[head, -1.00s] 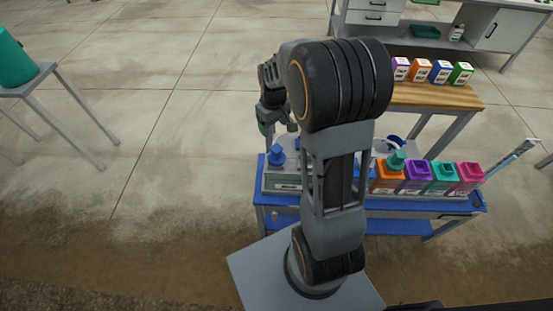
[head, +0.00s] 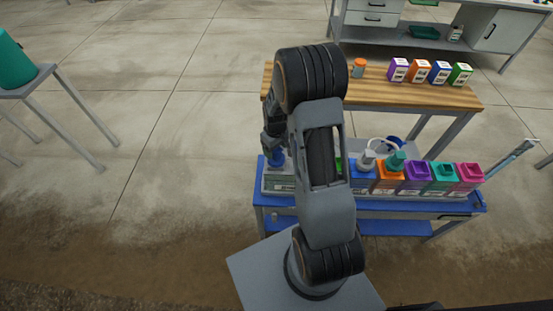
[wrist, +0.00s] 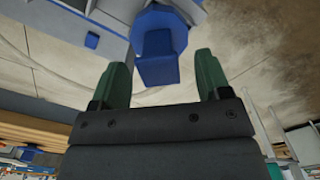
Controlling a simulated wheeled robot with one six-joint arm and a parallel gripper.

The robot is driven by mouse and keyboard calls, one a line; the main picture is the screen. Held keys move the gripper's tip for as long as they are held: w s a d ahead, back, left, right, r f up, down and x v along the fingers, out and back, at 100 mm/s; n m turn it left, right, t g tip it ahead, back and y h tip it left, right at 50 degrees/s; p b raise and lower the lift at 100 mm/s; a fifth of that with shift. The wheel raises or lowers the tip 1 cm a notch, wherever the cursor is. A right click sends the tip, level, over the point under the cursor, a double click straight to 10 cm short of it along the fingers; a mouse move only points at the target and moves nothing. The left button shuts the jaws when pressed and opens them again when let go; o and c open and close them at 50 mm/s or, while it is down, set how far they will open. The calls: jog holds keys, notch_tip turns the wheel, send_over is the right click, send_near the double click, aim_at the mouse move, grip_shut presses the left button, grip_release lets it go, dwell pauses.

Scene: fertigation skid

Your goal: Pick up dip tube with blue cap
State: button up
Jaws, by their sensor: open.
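A blue cap (head: 277,160) stands at the left end of the blue bench, over a grey-white box (head: 279,184). It also shows in the wrist view (wrist: 158,55) as a blue block with a wider round part behind it. My gripper (wrist: 161,75) is open, with green fingers on either side of the cap's near end; I cannot tell whether they touch it. In the head view my gripper is at the cap, mostly hidden behind my arm. Any tube below the cap is hidden.
Blue, orange (head: 387,178), purple (head: 415,178), teal and pink (head: 469,177) containers stand in a row right of my arm. Behind is a wooden table (head: 430,97) with small cartons and an orange-grey jar (head: 358,68).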

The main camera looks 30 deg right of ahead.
aim_at(276, 161)
jog(key=shift+f, duration=1.35)
jog(key=c, duration=1.1)
